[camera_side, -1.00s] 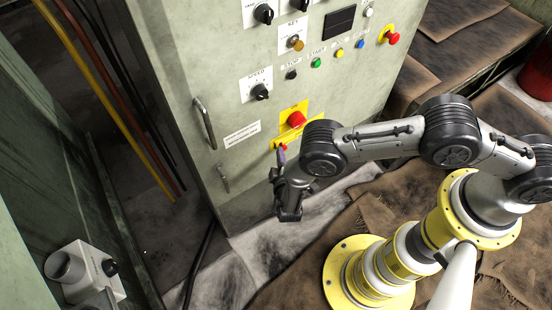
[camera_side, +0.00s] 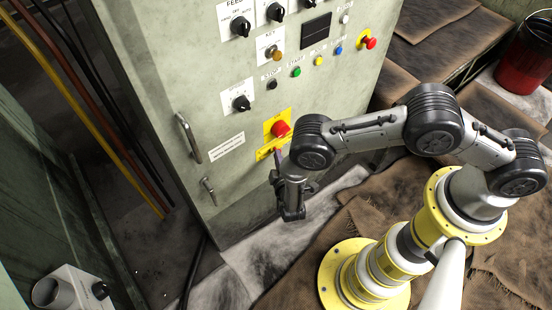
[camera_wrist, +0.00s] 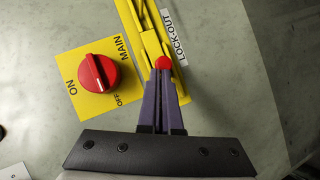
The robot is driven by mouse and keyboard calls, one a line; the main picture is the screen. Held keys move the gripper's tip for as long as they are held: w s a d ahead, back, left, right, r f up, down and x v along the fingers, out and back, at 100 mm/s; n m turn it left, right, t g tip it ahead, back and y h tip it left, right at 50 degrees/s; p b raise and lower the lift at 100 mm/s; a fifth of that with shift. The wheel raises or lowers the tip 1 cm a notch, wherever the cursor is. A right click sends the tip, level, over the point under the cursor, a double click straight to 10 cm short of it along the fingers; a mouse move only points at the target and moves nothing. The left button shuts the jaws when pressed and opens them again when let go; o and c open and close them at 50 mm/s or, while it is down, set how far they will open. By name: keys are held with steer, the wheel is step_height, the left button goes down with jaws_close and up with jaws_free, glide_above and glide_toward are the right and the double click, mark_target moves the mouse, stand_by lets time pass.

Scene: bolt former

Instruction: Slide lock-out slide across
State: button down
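The yellow lock-out slide (camera_wrist: 147,30) lies on the grey-green cabinet front beside a LOCK-OUT label (camera_wrist: 174,38). Its round red knob (camera_wrist: 163,63) shows in the wrist view. My gripper (camera_wrist: 163,78) has its two tapered purple fingers close together, with the tips right at the knob. Whether they pinch it or only meet its near side I cannot tell. The red main switch (camera_wrist: 99,73) on its yellow ON/OFF plate (camera_wrist: 72,66) is left of the slide. In the side view my gripper (camera_side: 279,156) is at the yellow slide plate (camera_side: 267,151), partly covering it.
A bar handle (camera_side: 189,138) and a smaller handle (camera_side: 209,191) are on the cabinet's left side. Several knobs and buttons are above the red main switch (camera_side: 280,129). A red bucket (camera_side: 523,67) stands at the far right.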

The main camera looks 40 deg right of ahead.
steer(key=w+a+r+v, duration=0.1)
steer(key=w+a+v, duration=0.1)
steer(key=v, duration=1.1)
steer(key=d+r+m+g, duration=0.25)
steer(key=d+r, duration=0.25)
steer(key=r, duration=0.4)
steer(key=d+r+m+g+h, duration=0.1)
steer(key=d+r+m+g, duration=0.1)
steer(key=d+r+g, duration=0.5)
steer(key=d+r+m, duration=0.3)
steer(key=d+r, duration=0.1)
steer(key=r, duration=0.7)
steer(key=s+d+r+t+y, duration=0.1)
steer(key=s+r+y, duration=0.3)
steer(key=s, duration=0.6)
steer(key=s+d+r+t+y, duration=0.1)
steer(key=s+d+r+y, duration=0.3)
steer(key=s+r, duration=0.5)
steer(key=shift+s+d+r+m, duration=0.15)
steer(key=shift+s+r+m, duration=0.2)
steer(key=shift+s+m, duration=0.15)
steer(key=shift+t, duration=0.25)
